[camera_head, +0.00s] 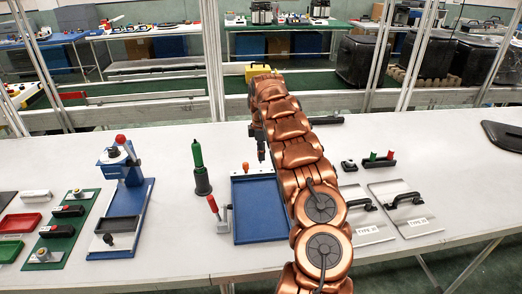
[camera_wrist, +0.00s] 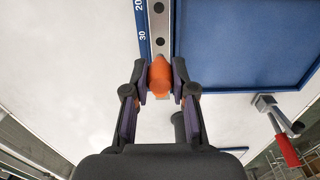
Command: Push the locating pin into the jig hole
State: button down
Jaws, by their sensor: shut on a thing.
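My gripper (camera_wrist: 160,82) is shut on the orange locating pin (camera_wrist: 160,73) in the wrist view. The pin sits over the end of a pale metal strip with dark holes (camera_wrist: 161,22), beside a scale marked 20 and 30. The strip runs along one edge of the blue jig (camera_wrist: 235,45). The pin's lower end is hidden, so I cannot tell whether it is in a hole. In the head view my gripper (camera_head: 259,150) is at the back left of the blue jig (camera_head: 258,226), and the orange pin (camera_head: 245,168) shows beside it.
A red-handled clamp (camera_head: 214,207) stands at the jig's left side and shows in the wrist view (camera_wrist: 283,140). A green-topped dark tool (camera_head: 200,170) stands left of it. A blue press fixture (camera_head: 124,200) is farther left. Two metal plates with black handles (camera_head: 407,222) lie right of my arm.

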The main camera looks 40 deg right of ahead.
jog(key=shift+f, duration=1.3)
jog(key=shift+f+b, duration=0.3)
jog(key=shift+b, duration=0.05)
jog(key=shift+b, duration=0.7)
dwell(1.1)
jog(key=shift+f+b, duration=0.6)
jog(key=shift+f, duration=0.5)
dwell(0.4)
jog(key=c, duration=0.9)
grip_release()
jog(key=shift+r, duration=0.2)
